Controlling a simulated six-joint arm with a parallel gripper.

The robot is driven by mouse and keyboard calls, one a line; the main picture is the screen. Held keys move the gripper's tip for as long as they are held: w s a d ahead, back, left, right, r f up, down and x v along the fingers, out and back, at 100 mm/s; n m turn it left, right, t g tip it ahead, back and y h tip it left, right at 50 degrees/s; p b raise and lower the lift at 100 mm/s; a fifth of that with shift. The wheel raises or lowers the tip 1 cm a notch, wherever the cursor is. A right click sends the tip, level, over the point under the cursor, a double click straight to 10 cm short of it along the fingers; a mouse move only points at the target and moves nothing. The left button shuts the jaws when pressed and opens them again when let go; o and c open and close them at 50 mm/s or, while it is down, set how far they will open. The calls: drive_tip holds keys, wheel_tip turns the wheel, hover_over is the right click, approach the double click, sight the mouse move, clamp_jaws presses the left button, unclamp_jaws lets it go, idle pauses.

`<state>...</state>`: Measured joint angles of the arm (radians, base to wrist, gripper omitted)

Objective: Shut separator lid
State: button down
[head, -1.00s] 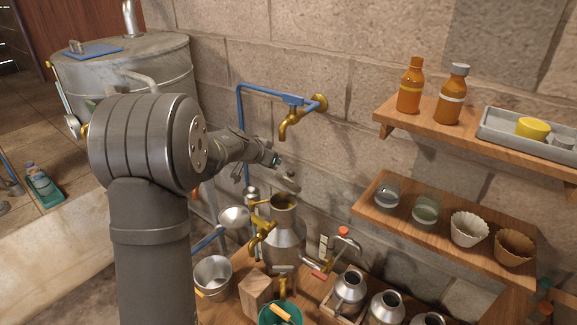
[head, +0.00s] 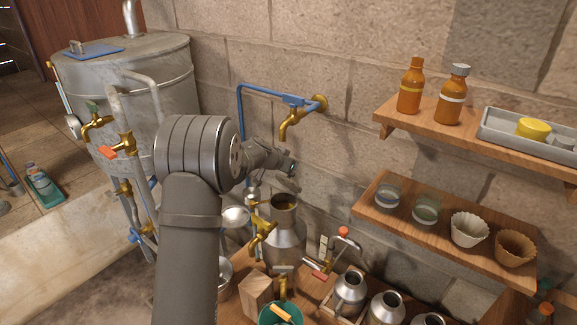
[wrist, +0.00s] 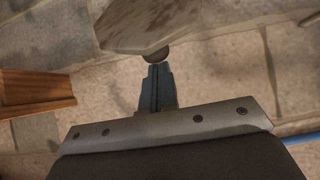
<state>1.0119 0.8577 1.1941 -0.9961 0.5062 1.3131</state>
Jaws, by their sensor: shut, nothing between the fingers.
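The separator (head: 285,238) is a grey metal vessel with brass fittings, upright on the wooden bench. Its mouth shows uncovered at the top. In the wrist view a flat grey many-sided plate (wrist: 150,24), which looks like the lid, has a round knob at its near edge. My gripper (wrist: 158,70) is shut and empty, with its tips just short of the knob or touching it; I cannot tell which. In the head view my gripper (head: 293,169) is above the separator's mouth, and the lid is not clearly seen there.
A blue pipe with a brass tap (head: 290,125) is on the wall above and behind. The lower wooden shelf (head: 455,262) with glasses and filter cups is to the right. Metal cans (head: 350,290) and a wooden block (head: 256,290) stand near the separator.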

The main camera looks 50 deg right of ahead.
drive_tip(key=shift+a, duration=0.1)
drive_tip(key=shift+a+f, duration=0.3)
drive_tip(key=shift+a, duration=0.65)
drive_tip(key=a+f, duration=0.1)
drive_tip(key=a, duration=0.1)
drive_tip(key=a+f, duration=0.3)
drive_tip(key=a, duration=0.1)
drive_tip(key=shift+f, duration=0.3)
drive_tip(key=a+f, duration=0.2)
drive_tip(key=f, duration=0.1)
drive_tip(key=shift+f, duration=0.3)
drive_tip(key=d+r+v, duration=0.1)
drive_tip(key=v, duration=1.7)
drive_tip(key=shift+d+r, duration=0.2)
drive_tip(key=shift+r, duration=0.1)
